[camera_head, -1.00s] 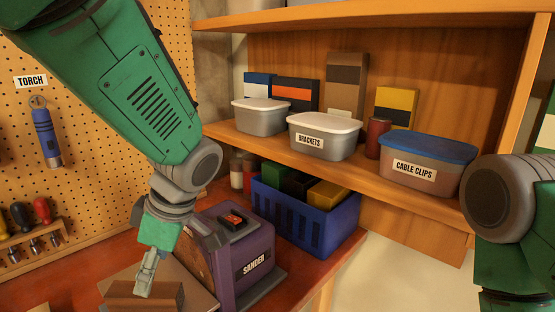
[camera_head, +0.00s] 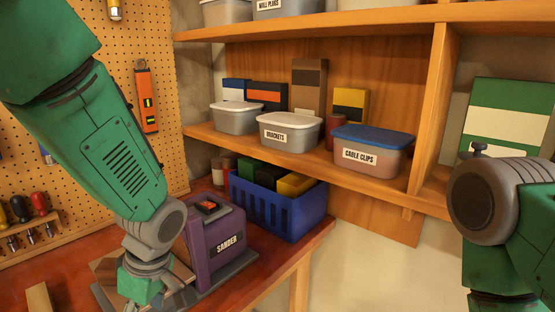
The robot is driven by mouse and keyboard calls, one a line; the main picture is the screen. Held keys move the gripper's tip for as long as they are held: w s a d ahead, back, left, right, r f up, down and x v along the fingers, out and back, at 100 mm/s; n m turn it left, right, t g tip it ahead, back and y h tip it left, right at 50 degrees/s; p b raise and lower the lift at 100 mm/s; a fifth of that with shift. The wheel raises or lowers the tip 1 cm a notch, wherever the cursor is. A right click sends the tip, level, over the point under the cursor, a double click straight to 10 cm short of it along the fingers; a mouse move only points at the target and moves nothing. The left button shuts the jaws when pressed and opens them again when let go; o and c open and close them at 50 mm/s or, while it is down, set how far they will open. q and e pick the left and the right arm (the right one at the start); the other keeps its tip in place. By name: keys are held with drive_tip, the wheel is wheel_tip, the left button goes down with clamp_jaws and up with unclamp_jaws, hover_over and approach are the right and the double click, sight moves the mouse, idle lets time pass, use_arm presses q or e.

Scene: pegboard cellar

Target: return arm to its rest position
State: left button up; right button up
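My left arm (camera_head: 95,150) comes in from the upper left and reaches down over the red-brown workbench (camera_head: 60,265). My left gripper (camera_head: 140,303) is at the bottom edge of the picture, in front of the purple sander (camera_head: 215,245) and a little to its left. Its fingertips are partly cut off, so whether it is open or shut is unclear. My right arm (camera_head: 490,210) shows at the right edge, bent in front of the shelf's right end. Its gripper is out of the picture.
A blue crate (camera_head: 285,215) stands behind the sander. A wooden shelf (camera_head: 290,150) holds the brackets tub (camera_head: 290,134) and the blue-lidded cable clips tub (camera_head: 372,155). Screwdrivers (camera_head: 22,220) and an orange level (camera_head: 146,97) hang on the pegboard at left.

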use_arm(q)
drive_tip(key=s+a+f+m+h, duration=0.1)
drive_tip(key=s+f+m+h, duration=0.1)
drive_tip(key=s+f+m, duration=0.5)
drive_tip(key=s+a+f+m+h, duration=0.15)
drive_tip(key=s+f, duration=0.45)
drive_tip(key=f, duration=0.6)
drive_tip(key=s+a+f+m, duration=0.2)
drive_tip(key=s+f+m, duration=0.1)
drive_tip(key=s, duration=0.3)
drive_tip(key=s+a+f+m, duration=0.2)
drive_tip(key=s+m, duration=0.1)
drive_tip(key=s, duration=0.3)
wheel_tip(320, 180, down, 10)
drive_tip(key=w+d+m+t+b, duration=0.1)
drive_tip(key=w+b, duration=0.1)
drive_tip(key=b, duration=0.8)
drive_tip(key=shift+w+f+b, duration=0.2)
drive_tip(key=shift+w+b, duration=0.2)
use_arm(e)
wheel_tip(320, 180, down, 11)
drive_tip(key=shift+s+r, duration=0.15)
use_arm(q)
drive_tip(key=shift+d+r+m+y, duration=0.1)
drive_tip(key=shift+m+y, duration=0.15)
drive_tip(key=shift+o, duration=0.4)
drive_tip(key=shift+w, duration=0.1)
